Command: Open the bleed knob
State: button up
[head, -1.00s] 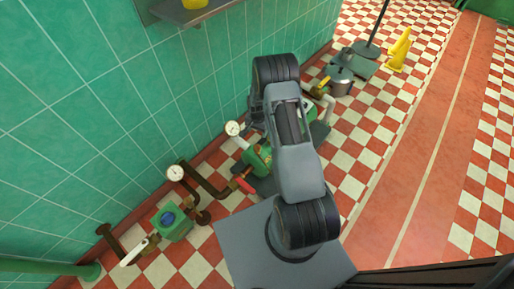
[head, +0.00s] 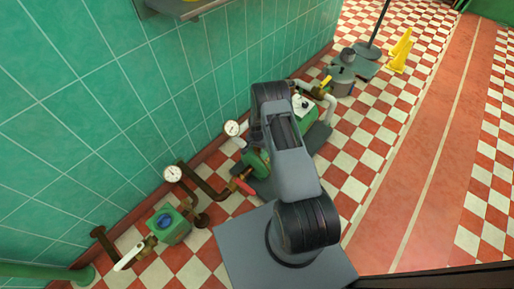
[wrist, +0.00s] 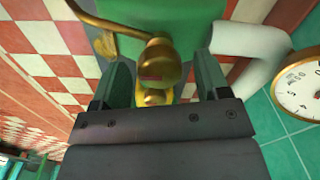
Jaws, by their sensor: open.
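A rounded brass knob (wrist: 158,62), which looks like the bleed knob, shows in the wrist view against a green body (wrist: 150,15). A bent brass piece runs from it to the upper left. My gripper (wrist: 161,72) is open, with one dark finger on each side of the knob. I cannot tell whether either finger touches it. Below the knob a small yellow brass part shows, partly hidden by my gripper. In the head view my arm covers the gripper and the knob; part of the green pump (head: 258,162) shows beside it.
A white pipe (wrist: 262,55) and a gauge (wrist: 302,92) stand close to the right finger. In the head view a second gauge (head: 172,174), brown pipes and a green box (head: 168,225) stand along the tiled wall.

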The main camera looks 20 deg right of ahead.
jog(key=c, duration=0.9)
jog(key=shift+c, duration=0.2)
jog(key=shift+f, duration=0.1)
jog(key=n+b, duration=0.1)
jog(key=n, duration=0.2)
jog(key=shift+b, duration=0.35)
jog(key=n+b, duration=0.2)
jog(key=n, duration=0.3)
jog(key=shift+n, duration=0.4)
jog(key=n+b, duration=0.1)
jog(key=n, duration=0.3)
jog(key=shift+s, duration=0.1)
jog(key=shift+n+b, duration=0.35)
jog(key=shift+n, duration=2.15)
